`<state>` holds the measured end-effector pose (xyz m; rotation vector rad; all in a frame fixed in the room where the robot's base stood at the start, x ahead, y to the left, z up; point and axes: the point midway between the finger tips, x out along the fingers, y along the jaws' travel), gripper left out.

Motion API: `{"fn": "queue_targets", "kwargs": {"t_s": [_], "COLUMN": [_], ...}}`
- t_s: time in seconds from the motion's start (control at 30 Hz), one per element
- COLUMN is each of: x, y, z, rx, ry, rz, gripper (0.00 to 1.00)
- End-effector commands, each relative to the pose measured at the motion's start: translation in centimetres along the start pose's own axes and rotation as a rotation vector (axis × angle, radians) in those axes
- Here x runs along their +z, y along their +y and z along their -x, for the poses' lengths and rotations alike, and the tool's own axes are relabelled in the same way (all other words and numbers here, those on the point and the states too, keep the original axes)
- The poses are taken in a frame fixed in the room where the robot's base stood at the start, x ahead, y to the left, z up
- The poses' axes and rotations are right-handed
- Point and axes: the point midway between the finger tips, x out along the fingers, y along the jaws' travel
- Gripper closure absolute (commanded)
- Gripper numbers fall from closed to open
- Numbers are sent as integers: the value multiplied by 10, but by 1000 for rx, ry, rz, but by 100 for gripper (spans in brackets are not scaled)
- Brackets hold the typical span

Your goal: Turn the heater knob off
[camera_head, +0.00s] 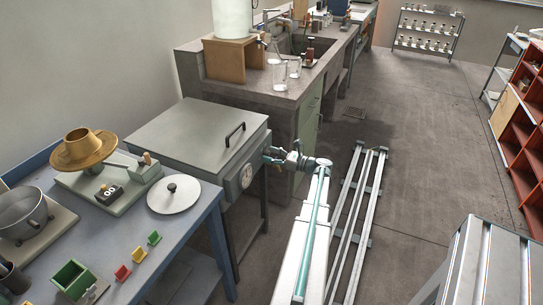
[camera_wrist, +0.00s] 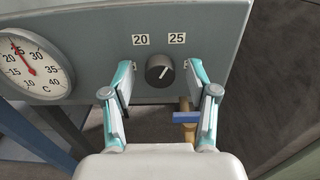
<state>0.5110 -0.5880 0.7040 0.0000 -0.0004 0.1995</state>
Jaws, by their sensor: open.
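The heater (camera_head: 195,135) is a grey metal box with a hinged-looking lid and a black handle, standing beside the blue bench. On its front, the wrist view shows a dark round knob (camera_wrist: 159,70) below the labels 20 and 25. The knob's white mark points up and right, toward 25. My gripper (camera_wrist: 160,84) is open, with one finger on each side of the knob and visible gaps to it. In the head view my gripper (camera_head: 273,156) is at the heater's front face; the knob cannot be made out there.
A round dial gauge (camera_wrist: 33,66) in °C is left of the knob; it also shows in the head view (camera_head: 246,175). A blue and tan part (camera_wrist: 186,118) lies below the right finger. The blue bench (camera_head: 190,235) stands at the left. Floor rails (camera_head: 358,210) run at the right.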

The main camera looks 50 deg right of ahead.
Motion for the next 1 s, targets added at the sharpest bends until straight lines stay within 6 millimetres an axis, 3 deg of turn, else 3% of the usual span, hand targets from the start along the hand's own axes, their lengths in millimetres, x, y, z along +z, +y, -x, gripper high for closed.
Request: {"fn": "queue_targets", "kwargs": {"t_s": [0.03, 0.37, 0.73, 1.0], "x": [0, 0, -1, -3], "y": [0, 0, 0, 1], "z": [0, 0, 0, 0], "rx": [0, 0, 0, 0], "ry": [0, 0, 0, 0], "rz": [0, 0, 58, 233], "gripper": [47, 100, 100, 100]}}
